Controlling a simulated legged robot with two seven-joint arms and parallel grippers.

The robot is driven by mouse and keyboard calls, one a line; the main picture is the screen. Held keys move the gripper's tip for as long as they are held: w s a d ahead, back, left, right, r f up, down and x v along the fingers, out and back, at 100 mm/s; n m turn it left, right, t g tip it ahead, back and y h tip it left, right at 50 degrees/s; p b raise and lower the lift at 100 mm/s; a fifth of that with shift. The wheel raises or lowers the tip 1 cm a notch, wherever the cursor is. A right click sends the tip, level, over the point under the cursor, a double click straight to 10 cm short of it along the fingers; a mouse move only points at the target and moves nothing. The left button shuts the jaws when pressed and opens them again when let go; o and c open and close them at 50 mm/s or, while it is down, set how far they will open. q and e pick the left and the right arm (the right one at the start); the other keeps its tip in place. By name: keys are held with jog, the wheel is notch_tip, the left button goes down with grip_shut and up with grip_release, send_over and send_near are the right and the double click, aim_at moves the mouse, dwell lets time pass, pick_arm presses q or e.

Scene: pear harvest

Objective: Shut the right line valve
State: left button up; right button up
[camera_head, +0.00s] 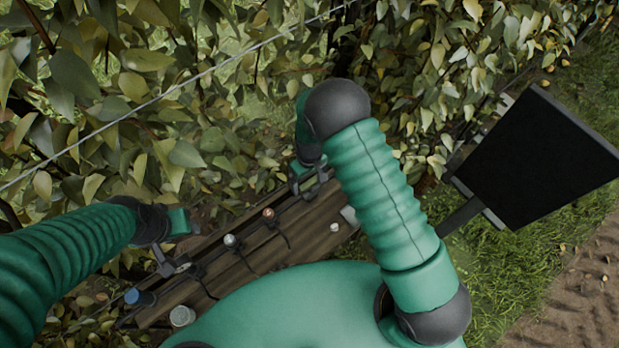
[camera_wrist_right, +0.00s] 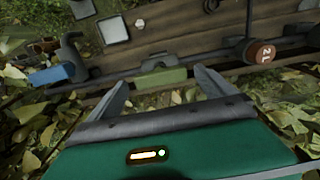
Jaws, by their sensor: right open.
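My right gripper (camera_wrist_right: 161,77) is open in the right wrist view, its two grey fingers apart. A green handle (camera_wrist_right: 162,80) on the dark line lies between the fingertips, and I see no grip on it. A blue handle (camera_wrist_right: 51,76) sits on the line to the left. I cannot tell from a label which handle is the right line valve. In the head view my right gripper (camera_head: 312,180) is at the right part of the wooden board (camera_head: 250,262), partly hidden by my arm. My left gripper (camera_head: 172,264) is near the board's left end; its jaws are unclear.
Leafy foliage (camera_head: 120,80) fills the back. A dark flat panel (camera_head: 540,155) stands at the right, above grass.

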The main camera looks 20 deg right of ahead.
jog(key=shift+s+f, duration=0.1)
jog(key=shift+f, duration=0.25)
jog(key=shift+c, duration=0.2)
jog(key=c, duration=1.3)
jog(key=shift+c, duration=0.2)
